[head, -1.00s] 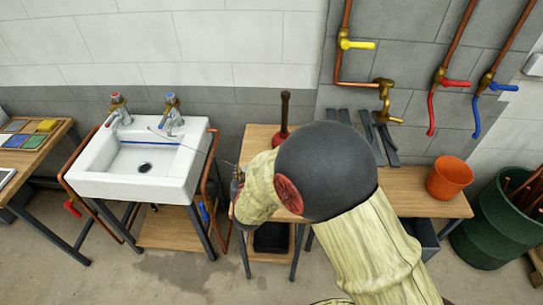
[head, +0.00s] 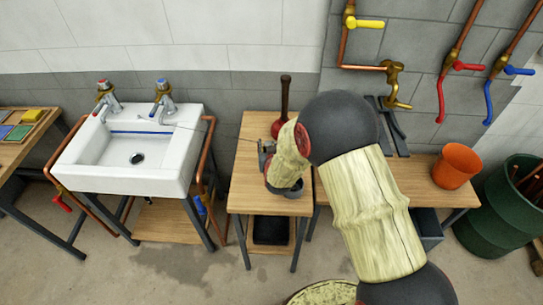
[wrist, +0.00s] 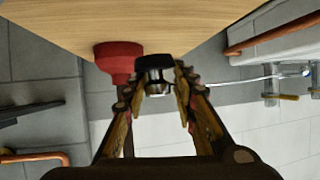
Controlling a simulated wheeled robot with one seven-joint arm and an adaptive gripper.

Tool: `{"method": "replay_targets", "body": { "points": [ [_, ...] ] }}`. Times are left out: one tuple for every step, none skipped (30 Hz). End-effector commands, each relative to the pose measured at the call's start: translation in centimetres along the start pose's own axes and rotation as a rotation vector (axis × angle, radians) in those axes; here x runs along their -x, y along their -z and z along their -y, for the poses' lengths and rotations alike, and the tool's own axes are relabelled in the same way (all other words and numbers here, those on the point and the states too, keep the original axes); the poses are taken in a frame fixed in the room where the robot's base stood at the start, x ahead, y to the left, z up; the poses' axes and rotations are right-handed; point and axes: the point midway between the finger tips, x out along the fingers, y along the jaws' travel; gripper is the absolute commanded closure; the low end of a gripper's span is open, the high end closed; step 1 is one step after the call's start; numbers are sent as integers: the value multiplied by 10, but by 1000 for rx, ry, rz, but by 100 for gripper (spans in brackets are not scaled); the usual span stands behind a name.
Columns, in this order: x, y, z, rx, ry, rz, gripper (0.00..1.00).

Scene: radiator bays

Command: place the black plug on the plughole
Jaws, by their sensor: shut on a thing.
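The black plug (wrist: 155,62), with a metal part beneath it, is between my fingertips in the wrist view. My gripper (wrist: 158,83) is shut on it. In the head view my gripper (head: 264,153) is over the left part of the wooden bench, to the right of the sink and apart from it; the plug is too small to make out there. The plughole (head: 137,158) is a dark round opening in the floor of the white sink (head: 120,178), uncovered. It is out of the wrist view.
Two taps (head: 163,98) stand at the sink's back edge, and a thin line runs from there toward my gripper. A red plunger (head: 281,126) stands on the bench (head: 243,190) close to my gripper. Copper pipes (head: 209,150) flank the sink. An orange pot (head: 457,165) is farther right.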

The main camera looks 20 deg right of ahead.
Motion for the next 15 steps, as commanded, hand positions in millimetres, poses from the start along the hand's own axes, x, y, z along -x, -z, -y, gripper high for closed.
{"method": "replay_targets", "body": {
  "points": [
    [-6,-6,-6,-1,-2,0,98],
    [-9,-7,-7,-1,-1,0,98],
    [-11,-9,-9,-1,-1,0,98],
    [-13,-9,-10,0,-1,-1,98],
    [-14,-10,-11,0,-1,-1,98],
    [-14,-10,-12,0,0,-1,98],
    [-15,-11,-13,0,0,-2,98],
    [-16,-12,-14,0,0,-1,98],
    [-18,-14,-16,0,-1,-1,98],
    [-20,-16,-18,-1,-1,-1,98],
    [-23,-18,-20,-1,-2,0,98],
    [-26,-24,-20,0,0,1,98],
    [-28,-29,-20,0,0,1,98],
    [-30,-34,-20,0,1,1,98],
    [-33,-39,-20,0,1,1,98]
  ]
}}
